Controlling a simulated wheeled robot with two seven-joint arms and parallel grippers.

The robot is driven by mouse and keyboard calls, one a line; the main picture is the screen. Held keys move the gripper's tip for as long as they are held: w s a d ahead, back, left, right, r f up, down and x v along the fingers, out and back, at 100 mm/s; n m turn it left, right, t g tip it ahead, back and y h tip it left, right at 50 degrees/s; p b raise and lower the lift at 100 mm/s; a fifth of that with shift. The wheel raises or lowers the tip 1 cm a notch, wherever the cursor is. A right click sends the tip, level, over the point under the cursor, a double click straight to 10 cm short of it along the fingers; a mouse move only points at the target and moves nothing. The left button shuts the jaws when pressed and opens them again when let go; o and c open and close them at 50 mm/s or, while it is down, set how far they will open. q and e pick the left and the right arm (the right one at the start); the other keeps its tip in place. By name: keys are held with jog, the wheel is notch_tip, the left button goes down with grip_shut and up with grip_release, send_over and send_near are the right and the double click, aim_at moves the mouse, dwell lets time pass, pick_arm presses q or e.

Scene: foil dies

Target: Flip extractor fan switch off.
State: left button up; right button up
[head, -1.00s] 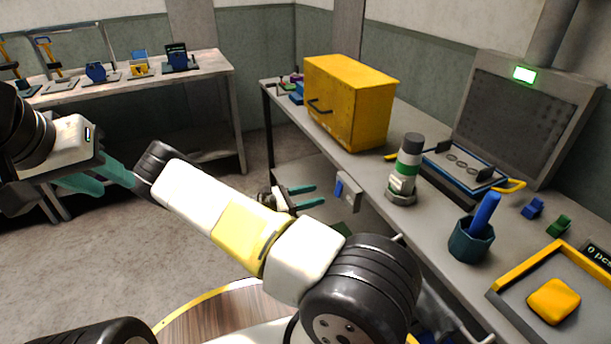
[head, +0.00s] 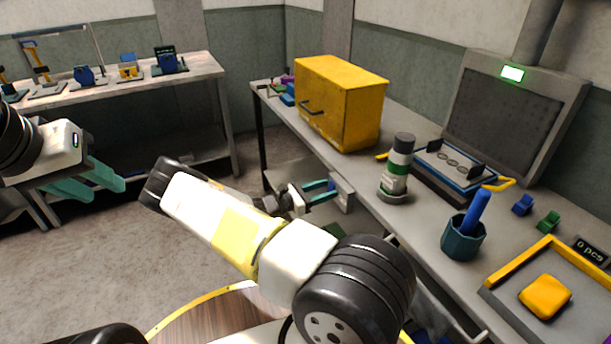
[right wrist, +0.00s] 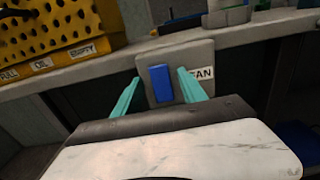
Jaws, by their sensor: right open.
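The fan switch is a blue rocker (right wrist: 161,84) on a grey plate (right wrist: 185,60) labelled FAN, mounted at the bench's front edge. In the head view the plate (head: 345,191) shows just beyond my right gripper (head: 322,191), which partly covers the rocker. My right gripper is open and empty, its teal fingers on either side of the rocker in the right wrist view; I cannot tell whether they touch it. The extractor (head: 505,115) stands at the back of the bench with its green light (head: 512,73) lit. My left gripper (head: 106,191) is open and empty, away at the left.
On the bench are a yellow cabinet (head: 345,100), a bottle with a green band (head: 396,170), a teal cup (head: 463,238) and a yellow-edged tray (head: 500,296). A second bench (head: 195,80) with several small fixtures stands at the back left.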

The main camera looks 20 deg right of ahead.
jog(key=shift+c, duration=0.4)
grip_shut()
jog(key=shift+f+h, duration=0.25)
jog(key=shift+h, duration=0.4)
jog(key=shift+f+h, duration=0.25)
jog(key=shift+h, duration=0.4)
jog(key=shift+a+f+h, duration=0.1)
jog(key=shift+f+h, duration=0.1)
jog(key=shift+h, duration=1)
jog(key=shift+o, duration=0.4)
grip_release()
jog(key=v, duration=0.7)
jog(key=shift+a+f, duration=0.15)
jog(key=shift+a, duration=0.25)
